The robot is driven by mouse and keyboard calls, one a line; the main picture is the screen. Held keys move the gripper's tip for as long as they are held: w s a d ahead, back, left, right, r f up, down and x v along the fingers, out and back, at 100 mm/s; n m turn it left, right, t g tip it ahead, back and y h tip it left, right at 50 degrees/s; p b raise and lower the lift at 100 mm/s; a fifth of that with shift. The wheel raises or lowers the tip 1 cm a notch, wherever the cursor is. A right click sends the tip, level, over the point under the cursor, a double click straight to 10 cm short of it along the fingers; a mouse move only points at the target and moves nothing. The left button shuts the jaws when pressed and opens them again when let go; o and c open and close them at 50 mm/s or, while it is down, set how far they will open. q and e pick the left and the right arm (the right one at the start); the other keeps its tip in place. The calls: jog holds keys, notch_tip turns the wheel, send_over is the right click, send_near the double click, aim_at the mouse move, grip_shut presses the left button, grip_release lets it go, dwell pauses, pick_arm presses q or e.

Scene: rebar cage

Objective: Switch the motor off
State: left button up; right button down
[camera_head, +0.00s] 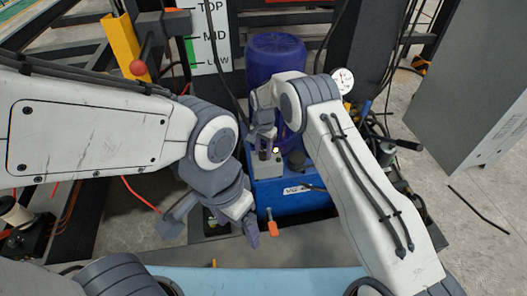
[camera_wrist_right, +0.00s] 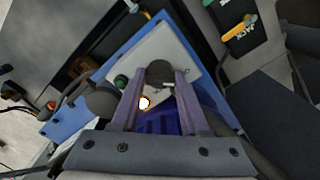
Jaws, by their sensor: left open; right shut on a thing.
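A blue unit (camera_head: 285,193) with a light grey control box (camera_head: 264,169) on it stands in the middle of the head view. The grey box (camera_wrist_right: 160,48) also shows in the right wrist view, with a black round knob (camera_wrist_right: 160,72), a green button (camera_wrist_right: 120,81) and a glowing lamp (camera_wrist_right: 144,103). My right gripper (camera_head: 268,152) is at the box; in its wrist view the fingers (camera_wrist_right: 160,82) are closed at the knob's two sides. The knob's setting cannot be read. My left gripper (camera_head: 212,226) is open and empty, lower and left of the box.
A dark blue drum (camera_head: 275,60) stands behind the box. An orange-handled lever (camera_head: 271,228) is near my left gripper. A TOP/MID/LOW level board (camera_head: 208,38) and a red-balled lever (camera_head: 138,68) are at the upper left. A grey cabinet (camera_head: 470,85) stands at right.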

aim_at(263, 152)
jog(key=shift+c, duration=2.1)
grip_release()
notch_tip(263, 152, up, 11)
jog(key=shift+f+p, duration=0.2)
jog(key=shift+p, duration=0.2)
